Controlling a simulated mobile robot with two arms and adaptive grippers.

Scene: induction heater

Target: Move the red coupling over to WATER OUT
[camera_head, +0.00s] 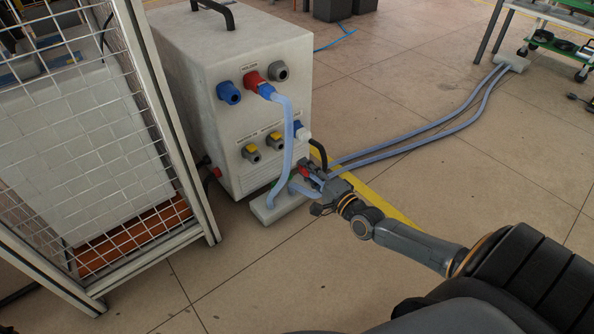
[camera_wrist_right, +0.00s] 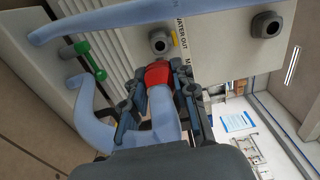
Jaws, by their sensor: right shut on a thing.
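My right gripper (camera_head: 318,186) is shut on the red coupling (camera_head: 304,172) at the lower front of the white heater cabinet (camera_head: 225,75). In the right wrist view the red coupling (camera_wrist_right: 157,73) sits between the fingers (camera_wrist_right: 157,92), with a pale blue hose (camera_wrist_right: 163,112) running back from it. A grey port (camera_wrist_right: 160,41) beside the WATER OUT label (camera_wrist_right: 182,35) lies just beyond the coupling. The coupling appears apart from this port. My left gripper is not in view.
Another red coupling (camera_head: 254,82) with a blue hose (camera_head: 286,135) is on the upper panel, between blue and grey fittings. A mesh fence (camera_head: 130,130) stands left; blue hoses (camera_head: 410,138) cross the floor on the right.

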